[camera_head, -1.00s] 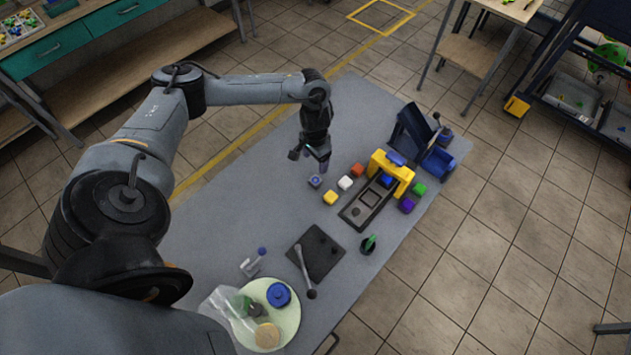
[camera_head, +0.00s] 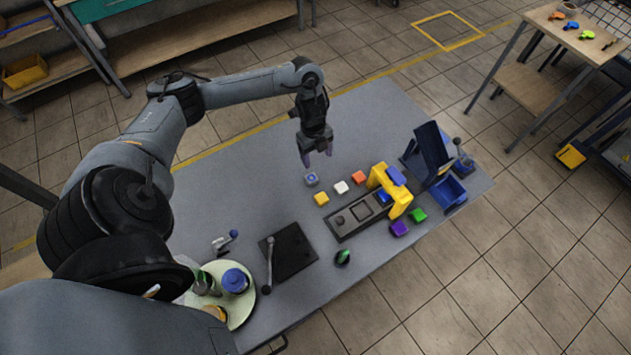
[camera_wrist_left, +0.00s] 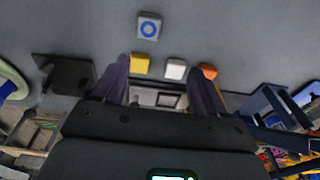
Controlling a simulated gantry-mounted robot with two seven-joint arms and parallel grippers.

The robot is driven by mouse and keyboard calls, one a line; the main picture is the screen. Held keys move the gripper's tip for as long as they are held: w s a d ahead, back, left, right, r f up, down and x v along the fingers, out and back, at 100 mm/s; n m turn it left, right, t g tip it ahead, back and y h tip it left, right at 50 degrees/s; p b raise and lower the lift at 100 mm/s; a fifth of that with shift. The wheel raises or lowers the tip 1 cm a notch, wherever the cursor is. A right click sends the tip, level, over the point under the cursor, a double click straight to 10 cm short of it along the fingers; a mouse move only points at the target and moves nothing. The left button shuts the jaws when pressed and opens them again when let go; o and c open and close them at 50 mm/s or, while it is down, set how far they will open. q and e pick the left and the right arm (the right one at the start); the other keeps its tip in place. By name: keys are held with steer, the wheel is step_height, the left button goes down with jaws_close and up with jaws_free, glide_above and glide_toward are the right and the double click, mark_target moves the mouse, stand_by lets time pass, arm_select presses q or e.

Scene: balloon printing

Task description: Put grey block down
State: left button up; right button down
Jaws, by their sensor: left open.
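The grey block (camera_head: 311,179) sits on the table and has a blue ring on its top face. It also shows in the left wrist view (camera_wrist_left: 149,27), beyond the fingers and clear of them. My left gripper (camera_head: 318,160) is open and empty, a little above the table behind the grey block. Its two fingers also show spread apart in the left wrist view (camera_wrist_left: 160,80). My right gripper is not in view.
Beside the grey block are a yellow block (camera_head: 322,198), a white block (camera_head: 341,187) and an orange block (camera_head: 359,177). A yellow press frame (camera_head: 399,198) stands to the right, with a blue bin (camera_head: 449,193) beyond. A black plate (camera_head: 291,252) and round tray (camera_head: 241,313) lie in front. The table's back left is clear.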

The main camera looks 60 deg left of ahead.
mark_target(311, 178)
arm_select(q)
steer(key=s+f, duration=0.1)
steer(key=s+a+f, duration=0.1)
steer(key=shift+f, duration=0.4)
steer(key=shift+w+d+f, duration=0.15)
steer(key=shift+d+f, duration=0.05)
steer(key=shift+f, duration=0.35)
steer(key=shift+w+d+f, duration=0.1)
steer(key=shift+d+f, duration=0.05)
steer(key=shift+f, duration=0.65)
steer(key=shift+s+f, duration=0.1)
steer(key=shift+f, duration=0.65)
steer(key=f, duration=0.3)
steer(key=shift+s+d+f, duration=0.1)
steer(key=shift+s, duration=0.1)
steer(key=shift+f, duration=0.45)
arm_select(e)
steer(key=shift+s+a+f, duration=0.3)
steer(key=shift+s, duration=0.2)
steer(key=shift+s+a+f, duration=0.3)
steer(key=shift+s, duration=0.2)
arm_select(q)
steer(key=shift+c, duration=0.4)
steer(key=c, duration=1.1)
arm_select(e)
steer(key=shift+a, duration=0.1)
